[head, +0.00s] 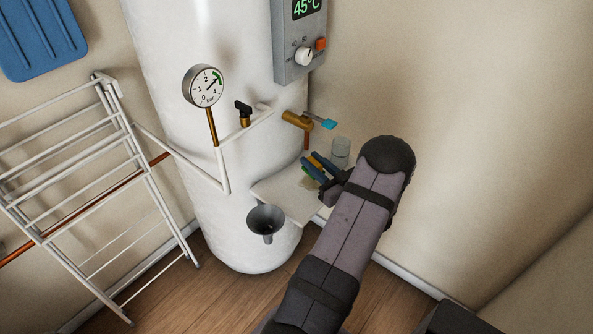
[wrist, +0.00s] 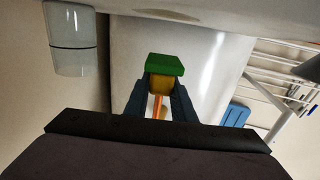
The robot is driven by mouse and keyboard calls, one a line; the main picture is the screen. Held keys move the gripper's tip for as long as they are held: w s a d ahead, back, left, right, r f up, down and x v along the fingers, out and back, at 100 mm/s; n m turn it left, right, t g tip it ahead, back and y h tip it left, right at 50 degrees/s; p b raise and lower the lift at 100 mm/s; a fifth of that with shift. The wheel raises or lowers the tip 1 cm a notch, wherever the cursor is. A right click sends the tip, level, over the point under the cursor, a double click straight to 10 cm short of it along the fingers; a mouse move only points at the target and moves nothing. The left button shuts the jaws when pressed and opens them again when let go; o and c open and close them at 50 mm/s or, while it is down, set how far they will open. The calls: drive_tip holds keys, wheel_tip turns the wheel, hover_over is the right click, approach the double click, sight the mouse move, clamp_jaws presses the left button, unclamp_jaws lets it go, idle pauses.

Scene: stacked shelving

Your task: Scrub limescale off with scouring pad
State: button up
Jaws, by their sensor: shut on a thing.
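My gripper (head: 318,168) is shut on the scouring pad (wrist: 165,65), a small block with a green face and a yellow body. In the wrist view my gripper's dark blue fingers (wrist: 163,88) clasp the yellow part from both sides. In the head view the fingers hide most of the pad. A brownish limescale patch (wrist: 168,14) shows on the pale shelf (wrist: 245,14), with the pad's green face apart from it. In the head view the white shelf (head: 278,196) juts from the boiler, and my gripper is over its right part.
A glass (head: 341,148) stands at the shelf's back right, close to my gripper. A brass valve (head: 297,120) with a blue handle is above. A grey funnel (head: 266,220) sits at the front, and a drying rack (head: 95,180) is at left. The white boiler (head: 165,110) stands behind.

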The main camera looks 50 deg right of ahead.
sight(317, 182)
drive_tip(key=shift+s+d+h, duration=0.2)
drive_tip(key=shift+d+h, duration=0.1)
drive_tip(key=shift+d, duration=0.25)
drive_tip(key=shift+f, duration=0.15)
drive_tip(key=shift+f+b, duration=1.2)
drive_tip(key=shift+f, duration=0.15)
drive_tip(key=shift+f, duration=0.15)
drive_tip(key=shift+f+b, duration=0.5)
drive_tip(key=shift+f, duration=0.05)
drive_tip(key=shift+f, duration=0.35)
idle(0.9)
drive_tip(key=shift+s, duration=0.15)
drive_tip(key=shift+s+a, duration=0.1)
drive_tip(key=shift+s, duration=0.5)
